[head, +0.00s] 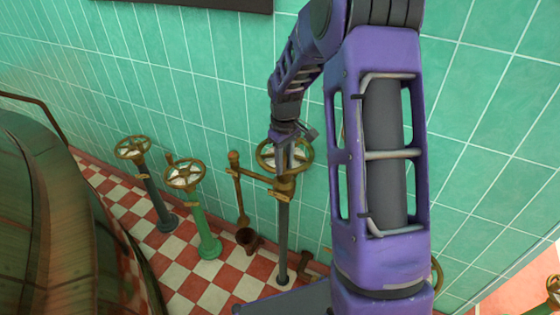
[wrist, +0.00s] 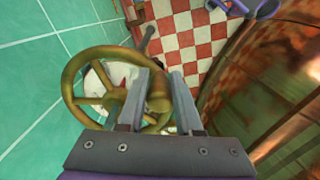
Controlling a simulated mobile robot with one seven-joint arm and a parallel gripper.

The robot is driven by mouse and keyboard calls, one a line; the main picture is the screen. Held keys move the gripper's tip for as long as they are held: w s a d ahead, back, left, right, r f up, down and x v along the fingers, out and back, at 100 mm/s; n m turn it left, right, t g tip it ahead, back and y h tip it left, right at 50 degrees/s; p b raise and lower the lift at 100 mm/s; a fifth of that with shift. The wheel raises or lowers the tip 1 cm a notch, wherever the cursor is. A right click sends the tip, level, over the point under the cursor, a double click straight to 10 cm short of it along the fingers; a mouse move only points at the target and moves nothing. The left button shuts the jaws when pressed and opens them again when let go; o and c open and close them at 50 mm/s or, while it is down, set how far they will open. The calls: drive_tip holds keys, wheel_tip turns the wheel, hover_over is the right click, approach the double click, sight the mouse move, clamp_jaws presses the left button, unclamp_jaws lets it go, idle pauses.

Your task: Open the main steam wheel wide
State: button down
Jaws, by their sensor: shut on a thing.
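A brass handwheel (head: 309,156) tops a grey post by the green tiled wall. A white dial face shows beneath its spokes; I cannot read it or tell from a label which wheel this is. My gripper (head: 287,158) points down at this wheel. In the wrist view the wheel (wrist: 70,85) fills the left middle, and my gripper's two fingers (wrist: 162,78) straddle its right side. The fingers are shut on the rim, though the grip itself is partly hidden by the near finger.
Two more brass wheels stand to the left, one on a dark post (head: 150,190) and one on a green post (head: 206,225). A big copper kettle (head: 45,220) fills the left edge. A brass pipe (head: 238,190) stands beside the gripped wheel. Checkered floor (head: 185,265) shows between.

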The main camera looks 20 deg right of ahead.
sight(295, 169)
drive_tip(key=shift+w+d+r+n, duration=0.1)
drive_tip(key=shift+d+r+n, duration=0.1)
drive_tip(key=shift+d+n, duration=1.4)
drive_tip(key=shift+w+d+n, duration=0.1)
drive_tip(key=shift+d+n, duration=0.6)
drive_tip(key=shift+n, duration=0.6)
drive_tip(key=shift+a, duration=0.1)
drive_tip(key=c, duration=0.7)
unclamp_jaws()
drive_tip(key=shift+w+f, duration=0.1)
drive_tip(key=shift+w, duration=0.05)
drive_tip(key=shift+o, duration=0.5)
drive_tip(key=shift+s, duration=0.2)
wheel_tip(295, 169, up, 17)
drive_tip(key=shift+r, duration=0.2)
